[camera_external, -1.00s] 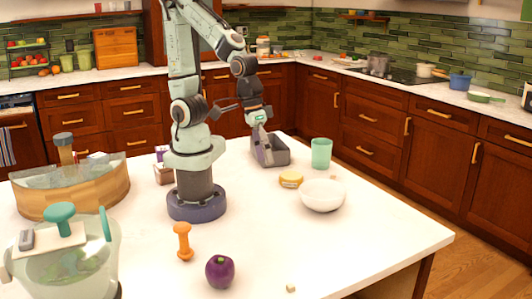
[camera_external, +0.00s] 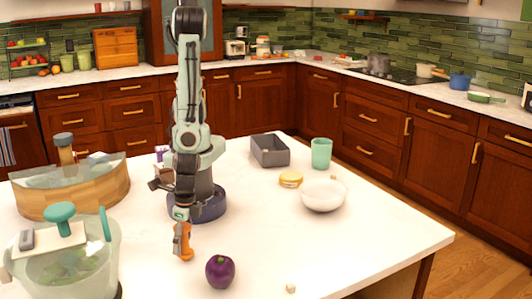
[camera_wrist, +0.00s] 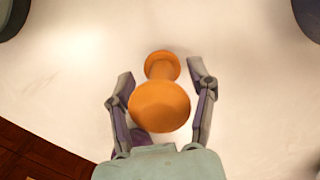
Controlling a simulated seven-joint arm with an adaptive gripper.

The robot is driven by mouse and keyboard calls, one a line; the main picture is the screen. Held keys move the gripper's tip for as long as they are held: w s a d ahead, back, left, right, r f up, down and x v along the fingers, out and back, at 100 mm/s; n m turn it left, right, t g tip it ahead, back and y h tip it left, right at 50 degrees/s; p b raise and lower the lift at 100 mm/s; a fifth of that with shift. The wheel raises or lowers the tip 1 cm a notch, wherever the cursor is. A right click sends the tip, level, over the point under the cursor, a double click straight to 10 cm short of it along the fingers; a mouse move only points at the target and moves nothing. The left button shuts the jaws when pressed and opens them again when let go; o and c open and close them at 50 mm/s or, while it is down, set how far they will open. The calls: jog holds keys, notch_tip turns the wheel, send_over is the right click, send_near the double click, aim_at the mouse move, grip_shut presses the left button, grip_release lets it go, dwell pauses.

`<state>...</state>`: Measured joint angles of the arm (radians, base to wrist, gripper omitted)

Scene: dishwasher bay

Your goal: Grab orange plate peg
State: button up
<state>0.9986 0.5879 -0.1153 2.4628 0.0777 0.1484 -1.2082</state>
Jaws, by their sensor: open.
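The orange plate peg (camera_external: 184,246) stands upright on the white table in front of my base, with a wide round top and a narrower stem. In the wrist view the orange peg (camera_wrist: 160,106) lies between the two spread fingers, its round top facing the camera. My gripper (camera_wrist: 160,95) is open, with a gap visible on both sides of the peg. In the external view my gripper (camera_external: 182,228) is directly above and around the top of the peg, partly hiding it.
A purple round fruit (camera_external: 220,271) sits right of the peg, nearer the camera. A white bowl (camera_external: 323,196), yellow-lidded tin (camera_external: 291,179), green cup (camera_external: 321,153) and grey bin (camera_external: 270,151) stand right.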

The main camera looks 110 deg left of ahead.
jog(key=shift+f, duration=0.3)
jog(key=shift+c, duration=0.3)
jog(key=c, duration=0.9)
jog(key=shift+r, duration=0.1)
